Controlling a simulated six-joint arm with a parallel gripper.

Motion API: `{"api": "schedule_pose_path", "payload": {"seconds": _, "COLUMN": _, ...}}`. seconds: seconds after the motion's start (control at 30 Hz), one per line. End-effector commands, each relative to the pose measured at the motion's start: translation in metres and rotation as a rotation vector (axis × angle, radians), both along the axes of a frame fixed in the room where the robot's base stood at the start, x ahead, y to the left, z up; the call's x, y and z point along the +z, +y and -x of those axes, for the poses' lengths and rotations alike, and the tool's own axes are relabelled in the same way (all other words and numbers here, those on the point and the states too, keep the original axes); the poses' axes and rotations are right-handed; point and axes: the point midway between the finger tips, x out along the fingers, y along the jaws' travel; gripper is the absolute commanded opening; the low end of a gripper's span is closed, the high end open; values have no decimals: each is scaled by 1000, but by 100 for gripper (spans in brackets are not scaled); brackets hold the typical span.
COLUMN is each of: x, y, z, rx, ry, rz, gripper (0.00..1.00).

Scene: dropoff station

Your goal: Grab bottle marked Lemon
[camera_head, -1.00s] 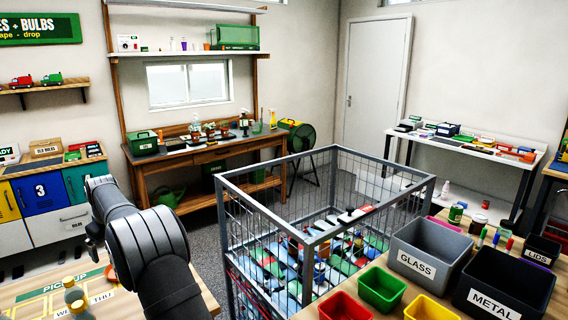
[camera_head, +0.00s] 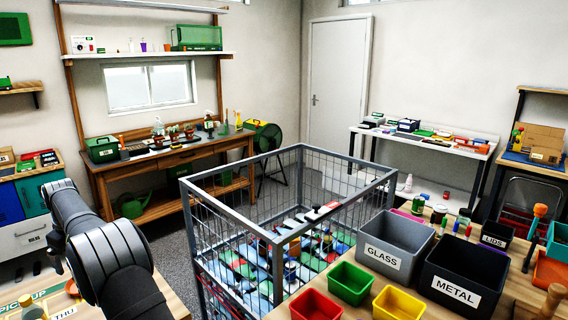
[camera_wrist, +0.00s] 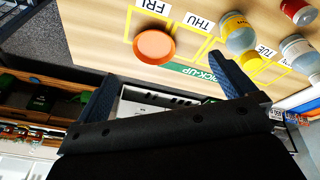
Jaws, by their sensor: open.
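In the wrist view, a bottle with a yellow band (camera_wrist: 238,38) stands on the wooden pick-up table beyond my right finger. A second pale bottle (camera_wrist: 299,48) is at the right edge, partly cut off. No label on either can be read as Lemon. My gripper (camera_wrist: 163,88) is open, with its two dark blue fingers apart and nothing between them. The bottles are outside the fingers, to the upper right. In the head view my arm covers part of the left side and my gripper cannot be made out.

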Motion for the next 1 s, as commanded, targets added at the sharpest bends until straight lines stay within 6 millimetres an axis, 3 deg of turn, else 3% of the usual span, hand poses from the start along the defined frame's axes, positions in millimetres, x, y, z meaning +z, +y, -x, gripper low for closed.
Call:
{"api": "schedule_pose_path", "payload": {"seconds": 0.3, "x": 0, "y": 0, "z": 0, "rx": 0, "ry": 0, "rz": 0, "gripper": 98}}
{"api": "schedule_pose_path", "payload": {"seconds": 0.53, "x": 0, "y": 0, "z": 0, "rx": 0, "ry": 0, "rz": 0, "gripper": 53}}
{"api": "schedule_pose_path", "payload": {"seconds": 0.83, "x": 2, "y": 0, "z": 0, "rx": 0, "ry": 0, "rz": -1, "gripper": 52}}
{"api": "schedule_pose_path", "payload": {"seconds": 1.0, "x": 26, "y": 1, "z": -1, "rx": 0, "ry": -4, "rz": -4, "gripper": 52}}
